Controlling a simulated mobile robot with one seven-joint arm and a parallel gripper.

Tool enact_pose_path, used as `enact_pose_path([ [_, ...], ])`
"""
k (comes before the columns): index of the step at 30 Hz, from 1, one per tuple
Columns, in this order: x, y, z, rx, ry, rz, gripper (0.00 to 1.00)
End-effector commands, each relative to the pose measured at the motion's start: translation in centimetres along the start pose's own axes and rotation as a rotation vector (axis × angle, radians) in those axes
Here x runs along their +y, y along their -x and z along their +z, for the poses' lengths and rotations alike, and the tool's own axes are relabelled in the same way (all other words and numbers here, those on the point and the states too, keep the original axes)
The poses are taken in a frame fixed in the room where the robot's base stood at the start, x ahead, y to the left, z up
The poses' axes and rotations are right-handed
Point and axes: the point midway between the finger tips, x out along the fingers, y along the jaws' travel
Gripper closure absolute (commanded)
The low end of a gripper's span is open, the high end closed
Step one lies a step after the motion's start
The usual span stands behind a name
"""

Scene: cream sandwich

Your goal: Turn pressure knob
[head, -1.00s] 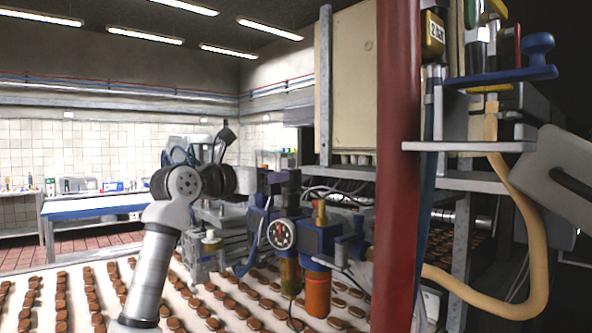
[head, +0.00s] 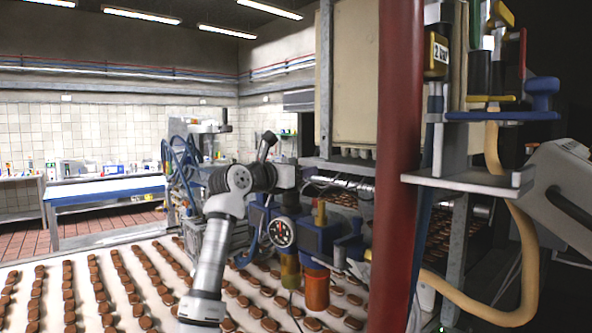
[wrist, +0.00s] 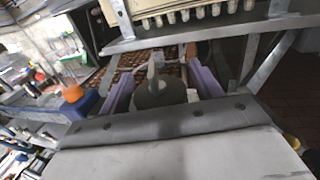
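The pressure unit is a blue block with a round dial gauge (head: 282,232) in the head view. My gripper (wrist: 162,72) shows in the wrist view as two purple fingers standing apart. A grey round piece with a thin upright fin (wrist: 158,92) shows between them. I cannot tell whether it is the knob, or whether the fingers touch anything.
A red column (head: 396,200) stands right of the unit, with a grey shelf (head: 470,182) and a tan hose (head: 522,240) beyond. A conveyor (head: 50,277) with rows of brown biscuits runs below. A metal frame rail (wrist: 200,37) crosses ahead of the fingers.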

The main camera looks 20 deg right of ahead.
Motion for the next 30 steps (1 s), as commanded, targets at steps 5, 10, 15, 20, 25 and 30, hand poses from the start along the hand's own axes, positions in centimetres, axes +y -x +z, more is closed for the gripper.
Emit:
enact_pose_path([
  [5, 0.0, 0.02, 0.01, 0.0, 0.0, 0.0, 0.6],
  [10, -0.01, 0.02, 0.01, 0.0, 0.0, 0.0, 0.77],
  [15, 0.0, 0.02, 0.02, 0.0, 0.0, 0.001, 0.77],
  [20, -0.01, 0.03, 0.02, 0.0, 0.0, 0.001, 0.77],
  [25, -0.01, 0.03, 0.03, 0.0, 0.0, 0.001, 0.77],
  [30, 0.0, 0.03, 0.03, 0.0, 0.0, 0.001, 0.77],
])
